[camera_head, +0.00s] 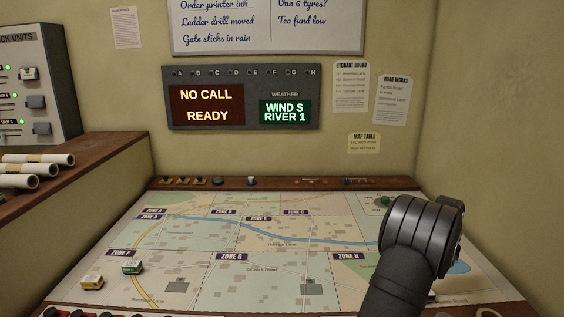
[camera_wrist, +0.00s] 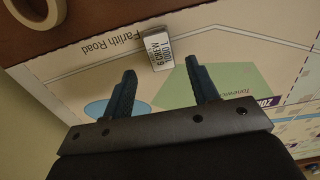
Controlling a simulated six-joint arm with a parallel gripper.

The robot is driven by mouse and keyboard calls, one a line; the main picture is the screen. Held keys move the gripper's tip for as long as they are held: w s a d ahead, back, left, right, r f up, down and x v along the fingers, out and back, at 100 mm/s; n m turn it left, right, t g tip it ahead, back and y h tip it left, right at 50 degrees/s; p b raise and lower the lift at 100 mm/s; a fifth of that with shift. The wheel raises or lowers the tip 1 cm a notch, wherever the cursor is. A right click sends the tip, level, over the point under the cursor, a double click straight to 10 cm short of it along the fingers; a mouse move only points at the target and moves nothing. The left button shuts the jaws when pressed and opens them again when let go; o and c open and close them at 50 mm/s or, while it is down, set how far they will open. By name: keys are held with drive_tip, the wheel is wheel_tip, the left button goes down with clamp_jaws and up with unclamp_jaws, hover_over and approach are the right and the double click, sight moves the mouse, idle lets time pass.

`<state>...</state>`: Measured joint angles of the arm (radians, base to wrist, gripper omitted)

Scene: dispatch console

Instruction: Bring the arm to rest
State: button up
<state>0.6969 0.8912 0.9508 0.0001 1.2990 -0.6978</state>
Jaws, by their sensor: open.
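My arm (camera_head: 408,245) rises over the right side of the map table (camera_head: 200,290) in the head view and hides its own gripper there. In the wrist view my gripper (camera_wrist: 162,74) is open, with two dark fingers spread above the map and nothing held between them. A small white block (camera_wrist: 158,48) marked "6 CREW 1000 L" lies on the map near "Farlith Road", just ahead of the gap between the fingertips. I cannot tell the height of the fingertips above the map.
A yellow block (camera_head: 92,280) and a green block (camera_head: 132,266) sit at the map's left. Rolled papers (camera_head: 30,170) lie on the left shelf. The console display (camera_head: 240,100) reads "NO CALL READY". The middle of the map is clear.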

wheel_tip(320, 180, down, 7)
drive_tip(key=shift+f, duration=0.15)
wheel_tip(320, 180, up, 5)
drive_tip(key=shift+f, duration=0.2)
drive_tip(key=s+d+r, duration=0.4)
drive_tip(key=s+r, duration=0.3)
drive_tip(key=s, duration=0.4)
drive_tip(key=w+a+n, duration=0.3)
drive_tip(key=w+a, duration=0.6)
drive_tip(key=a, duration=0.2)
drive_tip(key=w+a+n, duration=0.3)
drive_tip(key=w+a, duration=0.5)
drive_tip(key=a, duration=0.4)
drive_tip(key=w+a+n, duration=0.2)
drive_tip(key=a+n, duration=0.1)
drive_tip(key=a, duration=1.2)
drive_tip(key=w+a+n, duration=0.3)
drive_tip(key=a+n, duration=0.1)
drive_tip(key=a, duration=1.2)
drive_tip(key=shift+w+a+f+n, duration=0.15)
drive_tip(key=shift+a+f+n, duration=0.1)
drive_tip(key=shift+f+n, duration=0.05)
